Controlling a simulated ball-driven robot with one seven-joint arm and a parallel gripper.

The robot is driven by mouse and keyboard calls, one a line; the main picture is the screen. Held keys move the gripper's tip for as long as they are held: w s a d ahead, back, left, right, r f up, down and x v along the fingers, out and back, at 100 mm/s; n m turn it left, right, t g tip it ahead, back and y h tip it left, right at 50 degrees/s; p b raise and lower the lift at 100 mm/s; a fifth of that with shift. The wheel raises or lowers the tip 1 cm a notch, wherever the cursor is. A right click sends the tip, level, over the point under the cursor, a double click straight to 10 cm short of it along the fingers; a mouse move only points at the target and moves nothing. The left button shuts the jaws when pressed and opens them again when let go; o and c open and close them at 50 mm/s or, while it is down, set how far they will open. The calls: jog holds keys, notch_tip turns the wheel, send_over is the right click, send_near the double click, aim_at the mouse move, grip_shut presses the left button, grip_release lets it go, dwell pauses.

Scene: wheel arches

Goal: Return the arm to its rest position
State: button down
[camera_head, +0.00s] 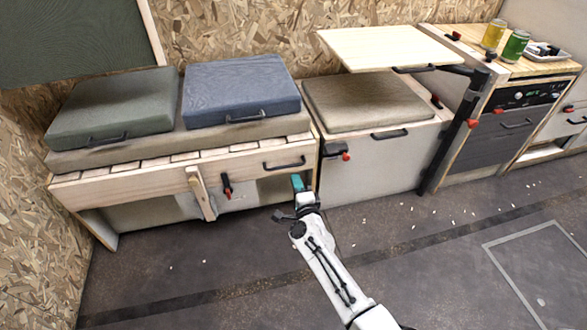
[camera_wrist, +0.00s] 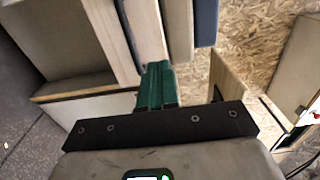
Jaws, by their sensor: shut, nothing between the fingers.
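My gripper (camera_head: 297,183) is at the end of my white arm in the head view, in front of the gap between the left bench and the box seat to its right. Its teal-green fingers also show in the wrist view (camera_wrist: 158,70), closed together with nothing between them. The arm reaches forward from the bottom of the head view. The fingertips are close to the bench's right end; I cannot tell whether they touch it.
The left bench (camera_head: 245,166) carries a green cushion (camera_head: 112,107) and a blue cushion (camera_head: 240,88). A raised wooden tabletop (camera_head: 388,47) stands over the box seat's cushion (camera_head: 365,101). A kitchen unit (camera_head: 500,125) with two cans stands at right. The dark floor (camera_head: 430,250) in front is mostly clear, with small white bits.

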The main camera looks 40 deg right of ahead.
jog(key=shift+s+a, duration=0.3)
jog(key=shift+s, duration=0.2)
jog(key=s+a+f+n+g+y, duration=0.1)
jog(key=s+a+n+g+y, duration=0.15)
jog(key=a+n+y, duration=0.45)
jog(key=s+a+n+g+y, duration=0.1)
jog(key=s+a+n+y, duration=0.3)
jog(key=a+n, duration=0.45)
jog(key=s+r+n+g+h, duration=0.2)
jog(key=s+n+g, duration=0.75)
jog(key=s, duration=1.65)
notch_tip(320, 180, up, 27)
jog(key=m+g+p, duration=0.1)
jog(key=p, duration=2.5)
jog(key=shift+s+g, duration=0.3)
jog(key=shift+s, duration=0.1)
